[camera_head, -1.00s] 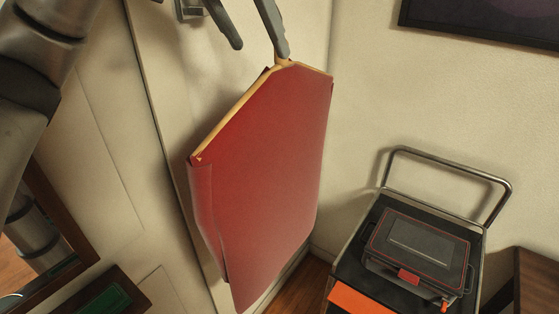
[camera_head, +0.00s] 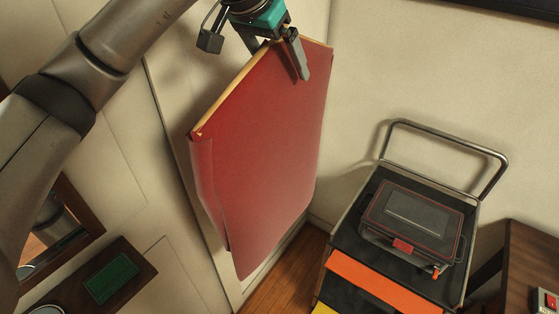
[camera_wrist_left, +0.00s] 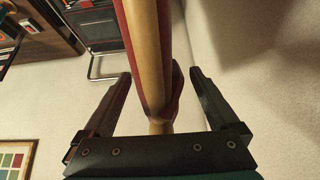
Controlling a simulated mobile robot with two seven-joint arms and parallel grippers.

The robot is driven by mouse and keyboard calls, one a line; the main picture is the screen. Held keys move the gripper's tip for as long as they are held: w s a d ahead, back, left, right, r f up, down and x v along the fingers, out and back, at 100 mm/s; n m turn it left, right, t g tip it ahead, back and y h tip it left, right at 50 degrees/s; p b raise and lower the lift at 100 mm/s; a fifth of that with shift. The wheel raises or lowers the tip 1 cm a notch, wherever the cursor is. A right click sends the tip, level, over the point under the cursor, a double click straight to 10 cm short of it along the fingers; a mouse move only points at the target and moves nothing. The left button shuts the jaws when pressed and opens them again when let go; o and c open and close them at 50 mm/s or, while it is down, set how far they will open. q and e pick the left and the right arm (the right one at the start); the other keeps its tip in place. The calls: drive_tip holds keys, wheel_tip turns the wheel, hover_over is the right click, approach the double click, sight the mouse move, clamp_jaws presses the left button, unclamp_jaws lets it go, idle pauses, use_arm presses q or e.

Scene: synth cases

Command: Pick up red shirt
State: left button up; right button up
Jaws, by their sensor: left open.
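The red shirt (camera_head: 262,165) hangs flat and tilted beside the pale wall, on a light wooden hanger (camera_head: 228,98). My left gripper (camera_head: 282,58) is at the top of the shirt, with one finger in front of the red cloth and the other largely hidden behind. In the left wrist view, the open fingers (camera_wrist_left: 158,82) stand on either side of the wooden hanger (camera_wrist_left: 146,55) and the red shirt (camera_wrist_left: 165,20), with gaps on both sides. The hanger's upper end is hidden by my gripper. My right gripper is not in view.
A cart (camera_head: 345,240) with a metal handle carries a black toolbox (camera_head: 412,225) and an orange item (camera_head: 375,283) at the right. A wooden table (camera_head: 528,262) stands at the right edge. A dark wooden surface with a green panel (camera_head: 110,278) is at lower left.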

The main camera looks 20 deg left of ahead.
use_arm(q)
drive_tip(key=shift+c, duration=0.2)
clamp_jaws()
idle(0.6)
drive_tip(key=shift+r, duration=0.1)
